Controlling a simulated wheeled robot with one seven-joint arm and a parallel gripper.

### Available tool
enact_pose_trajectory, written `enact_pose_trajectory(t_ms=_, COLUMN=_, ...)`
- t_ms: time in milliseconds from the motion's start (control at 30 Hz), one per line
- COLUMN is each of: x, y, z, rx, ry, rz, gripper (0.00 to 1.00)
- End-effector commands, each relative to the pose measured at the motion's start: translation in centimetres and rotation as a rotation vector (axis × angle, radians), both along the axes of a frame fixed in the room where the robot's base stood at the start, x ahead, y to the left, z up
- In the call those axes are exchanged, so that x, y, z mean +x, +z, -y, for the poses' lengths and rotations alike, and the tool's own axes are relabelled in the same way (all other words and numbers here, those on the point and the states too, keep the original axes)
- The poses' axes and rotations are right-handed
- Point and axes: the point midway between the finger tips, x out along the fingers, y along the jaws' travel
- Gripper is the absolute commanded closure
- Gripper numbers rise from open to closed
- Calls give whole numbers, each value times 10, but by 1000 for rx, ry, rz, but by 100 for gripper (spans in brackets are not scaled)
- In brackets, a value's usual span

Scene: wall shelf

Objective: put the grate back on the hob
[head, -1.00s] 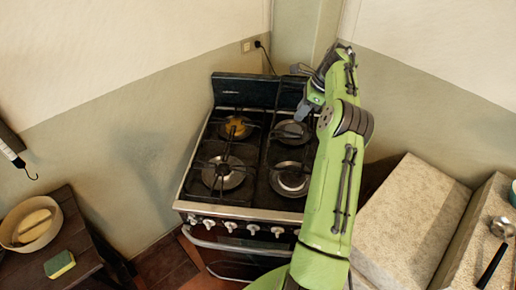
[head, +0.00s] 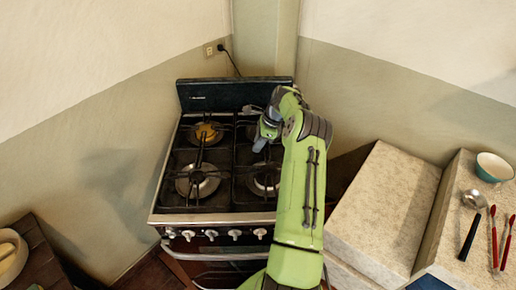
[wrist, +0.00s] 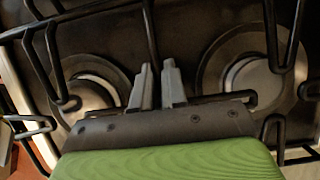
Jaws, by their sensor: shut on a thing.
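The hob (head: 160,206) is the top of a black cooker with several burners. A black wire grate (head: 200,152) lies over the left burners. On the right side, dark grate bars (head: 243,172) show beside the front right burner (head: 264,181); my arm hides part of them. My gripper (head: 264,137) is over the back right part of the hob. In the wrist view my gripper (wrist: 159,66) is shut on a bar of the black grate (wrist: 152,32), whose bars cross above two burners. I cannot tell whether this grate touches the hob.
The cooker's raised back panel (head: 235,93) and the walls are close behind. A pale stone counter (head: 385,210) stands to the right, with a bowl (head: 494,167), a ladle (head: 472,220) and red-handled utensils. A wooden table (head: 40,255) is at the left.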

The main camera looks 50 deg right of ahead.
Motion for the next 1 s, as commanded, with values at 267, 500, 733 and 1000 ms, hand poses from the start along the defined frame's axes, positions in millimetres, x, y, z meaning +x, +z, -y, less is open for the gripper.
enact_pose_trajectory(t_ms=267, x=1, y=-15, z=0, rx=-4, ry=1, rz=4, gripper=100)
enact_pose_trajectory(t_ms=500, x=0, y=-19, z=0, rx=-2, ry=0, rz=2, gripper=83)
enact_pose_trajectory(t_ms=733, x=0, y=-19, z=0, rx=-1, ry=1, rz=1, gripper=62)
enact_pose_trajectory(t_ms=1000, x=-1, y=-8, z=3, rx=-4, ry=-1, rz=2, gripper=62)
